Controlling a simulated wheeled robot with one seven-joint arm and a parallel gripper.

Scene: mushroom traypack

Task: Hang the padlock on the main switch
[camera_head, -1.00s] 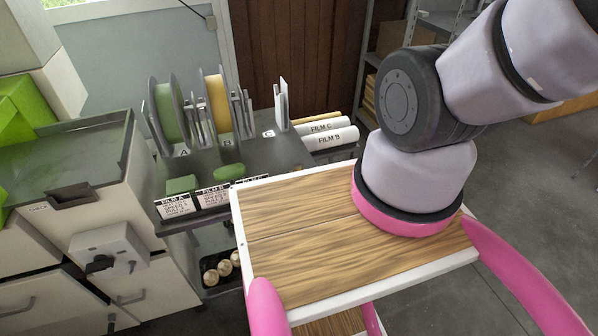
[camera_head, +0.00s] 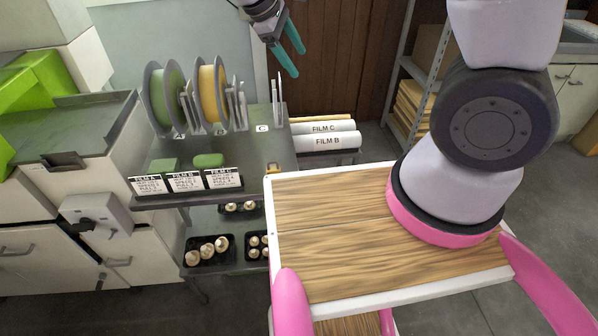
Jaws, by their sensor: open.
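The main switch (camera_head: 98,214) looks to be the grey box with a black rotary handle on the front of the light cabinet at left. A small yellow item (camera_head: 273,168) on the dark shelf top, near the tray's corner, may be the padlock; it is too small to be sure. My gripper (camera_head: 297,62) has teal fingers, parted and empty. It hangs at the top middle, in front of the wall and wooden door, above the shelf unit and apart from both the yellow item and the switch.
The dark shelf unit (camera_head: 235,146) carries film reels (camera_head: 163,95), green pieces (camera_head: 208,160) and label cards (camera_head: 184,181). Mushroom trays (camera_head: 208,250) sit lower. White film rolls (camera_head: 328,141) lie behind my wooden top. Floor shows between cabinet and shelf.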

